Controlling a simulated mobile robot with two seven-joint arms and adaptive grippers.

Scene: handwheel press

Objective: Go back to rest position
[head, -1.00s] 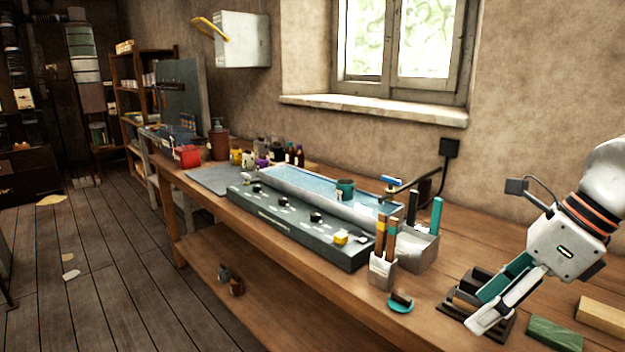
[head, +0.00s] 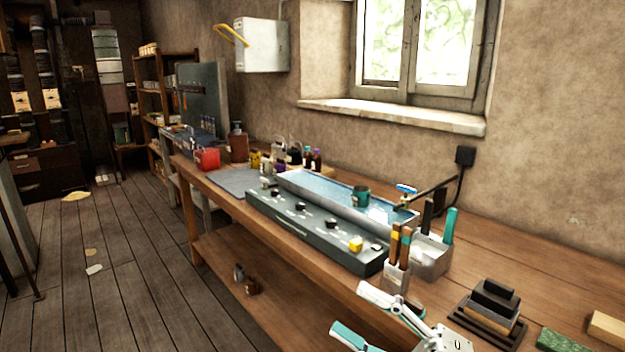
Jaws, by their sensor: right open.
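My right gripper (head: 353,307) is at the bottom of the head view, in front of the bench's near edge. Its two fingers are spread wide with nothing between them. A stack of dark and brown blocks (head: 490,307) sits on a dark base on the bench, to the right of the gripper and apart from it. My left gripper is not in view.
The wooden bench (head: 495,262) carries a grey control panel (head: 300,224), a blue-topped trough (head: 320,190), a cup of wooden-handled tools (head: 396,278) close behind my gripper, a grey bin (head: 432,262), a green block (head: 560,341) and a pale wooden block (head: 607,328).

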